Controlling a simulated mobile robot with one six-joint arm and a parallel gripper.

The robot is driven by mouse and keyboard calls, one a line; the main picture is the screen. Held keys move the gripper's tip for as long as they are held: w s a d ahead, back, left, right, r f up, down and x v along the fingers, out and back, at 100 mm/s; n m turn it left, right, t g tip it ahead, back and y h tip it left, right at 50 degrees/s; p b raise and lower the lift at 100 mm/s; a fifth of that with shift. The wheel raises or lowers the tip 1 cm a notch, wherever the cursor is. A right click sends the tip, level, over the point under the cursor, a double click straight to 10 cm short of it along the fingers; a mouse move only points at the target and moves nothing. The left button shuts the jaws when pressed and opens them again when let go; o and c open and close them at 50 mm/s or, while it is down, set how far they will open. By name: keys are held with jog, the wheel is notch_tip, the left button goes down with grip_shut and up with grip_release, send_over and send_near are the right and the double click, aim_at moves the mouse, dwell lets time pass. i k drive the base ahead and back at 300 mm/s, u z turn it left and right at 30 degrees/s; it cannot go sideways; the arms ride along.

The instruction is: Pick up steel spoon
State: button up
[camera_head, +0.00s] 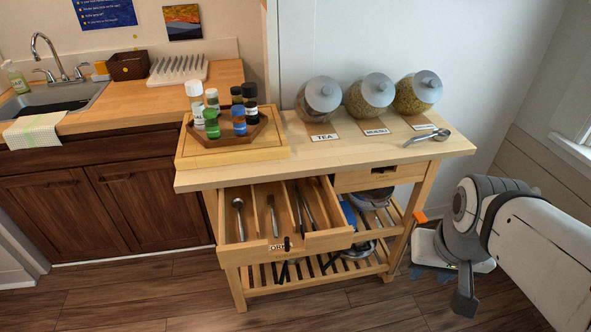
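A steel spoon (239,217) lies in the left compartment of the open wooden drawer (328,241), bowl toward the back. A second metal spoon or scoop (428,138) lies on the right end of the cart's top (295,161), in front of the jars. More cutlery (272,213) lies in the drawer's other compartments. My gripper (462,285) hangs low to the right of the cart, apart from both spoons. I see nothing held in it. Its fingers are partly hidden by my arm, so I cannot tell their opening.
Three lidded glass jars (368,97) stand at the top's back. A hexagonal tray with several bottles sits on a wooden board (223,157) at the left. Pans (371,199) sit under the top. Floor (150,293) in front is clear.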

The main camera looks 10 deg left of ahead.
aim_at(238, 204)
jog(key=u, duration=0.4)
jog(key=i, duration=0.35)
jog(key=u, duration=1.55)
jog(key=i, duration=0.5)
jog(key=z, duration=0.05)
